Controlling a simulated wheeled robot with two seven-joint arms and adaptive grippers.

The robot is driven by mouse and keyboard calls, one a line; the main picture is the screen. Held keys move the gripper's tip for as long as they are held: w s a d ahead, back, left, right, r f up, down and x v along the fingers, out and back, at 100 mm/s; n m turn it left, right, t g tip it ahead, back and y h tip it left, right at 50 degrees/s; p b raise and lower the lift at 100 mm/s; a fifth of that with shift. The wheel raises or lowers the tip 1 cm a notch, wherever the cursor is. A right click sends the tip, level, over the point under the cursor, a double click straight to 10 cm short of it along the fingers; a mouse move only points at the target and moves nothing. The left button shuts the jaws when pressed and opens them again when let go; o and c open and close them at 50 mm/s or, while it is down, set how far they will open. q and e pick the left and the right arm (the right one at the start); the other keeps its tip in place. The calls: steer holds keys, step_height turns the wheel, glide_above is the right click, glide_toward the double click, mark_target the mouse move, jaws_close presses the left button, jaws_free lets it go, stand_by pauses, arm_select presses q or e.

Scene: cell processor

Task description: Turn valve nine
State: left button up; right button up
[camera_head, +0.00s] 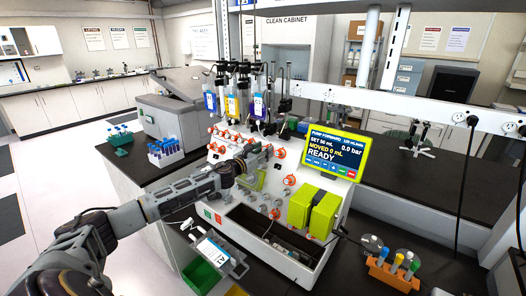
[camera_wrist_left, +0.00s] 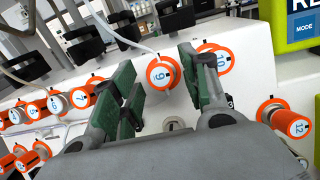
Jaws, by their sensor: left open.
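Valve nine (camera_wrist_left: 162,74) is a round orange knob with a pale numbered face on the machine's white front. In the left wrist view it sits between the two green-padded fingers of my left gripper (camera_wrist_left: 158,64). The fingers are apart, with one on each side of the knob, and I cannot tell whether either touches it. In the head view my left gripper (camera_head: 264,157) reaches in from the left to the valve row, and the arm and gripper partly hide the valves there. My right gripper is not in view.
Valve ten (camera_wrist_left: 222,61) is close beside the right finger. Valve twelve (camera_wrist_left: 297,127) is lower right, and valve seven (camera_wrist_left: 82,96) is to the left. The yellow-framed screen (camera_head: 337,150) stands right of the gripper. A tube rack (camera_head: 165,153) stands on the left counter.

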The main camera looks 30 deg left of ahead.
arm_select(q)
steer(key=shift+w, duration=0.1)
steer(key=shift+c, duration=0.2)
jaws_close()
